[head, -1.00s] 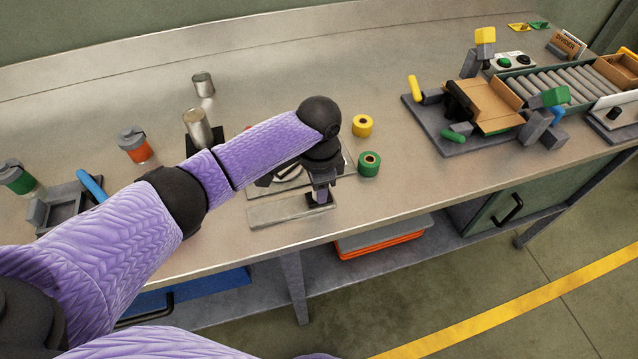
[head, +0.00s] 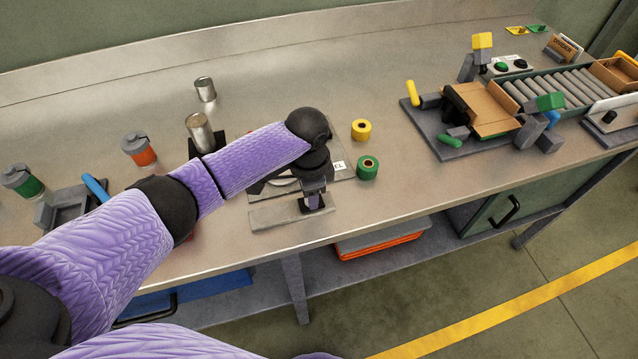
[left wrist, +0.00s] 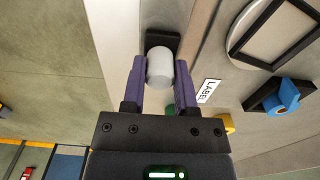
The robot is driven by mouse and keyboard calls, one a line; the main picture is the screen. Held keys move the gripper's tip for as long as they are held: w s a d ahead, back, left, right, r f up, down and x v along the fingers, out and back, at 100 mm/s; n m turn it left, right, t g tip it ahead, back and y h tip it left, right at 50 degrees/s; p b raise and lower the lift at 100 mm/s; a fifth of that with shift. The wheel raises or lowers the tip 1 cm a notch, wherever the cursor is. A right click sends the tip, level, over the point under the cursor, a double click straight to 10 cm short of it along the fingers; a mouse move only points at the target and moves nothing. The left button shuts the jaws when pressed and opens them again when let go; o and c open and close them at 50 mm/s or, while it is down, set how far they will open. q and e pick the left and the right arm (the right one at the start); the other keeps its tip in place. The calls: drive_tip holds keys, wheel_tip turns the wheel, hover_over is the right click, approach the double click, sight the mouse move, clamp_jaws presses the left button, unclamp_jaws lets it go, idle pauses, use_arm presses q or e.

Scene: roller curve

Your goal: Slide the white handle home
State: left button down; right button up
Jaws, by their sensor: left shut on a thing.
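The white handle (left wrist: 160,68) is a short rounded knob between the two purple fingers of my left gripper in the left wrist view. My left gripper (left wrist: 160,85) is shut on it, with a finger on each side. A black block (left wrist: 163,40) shows just beyond the handle. In the head view my left gripper (head: 313,203) points down over the right part of a pale grey strip (head: 275,216) near the table's front edge. The handle is hidden there by the gripper. A black slider piece shows under the fingertips. My right gripper is not in view.
A plate with a label (head: 339,165) lies behind the strip. A green roll (head: 367,168) and a yellow roll (head: 361,130) stand to its right. A metal can (head: 199,132) stands left of it. A roller conveyor (head: 548,88) is at the far right.

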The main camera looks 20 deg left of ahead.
use_arm(q)
drive_tip(key=s+a+p, duration=0.1)
drive_tip(key=a+p, duration=0.1)
drive_tip(key=s+a+p, duration=0.2)
drive_tip(key=a, duration=0.1)
drive_tip(key=s+a+p, duration=0.2)
drive_tip(key=a, duration=0.1)
drive_tip(key=shift+s+r, duration=0.15)
drive_tip(key=shift+r, duration=0.05)
drive_tip(key=shift+f, duration=0.1)
drive_tip(key=shift+c, duration=1.9)
unclamp_jaws()
drive_tip(key=shift+s+a, duration=0.15)
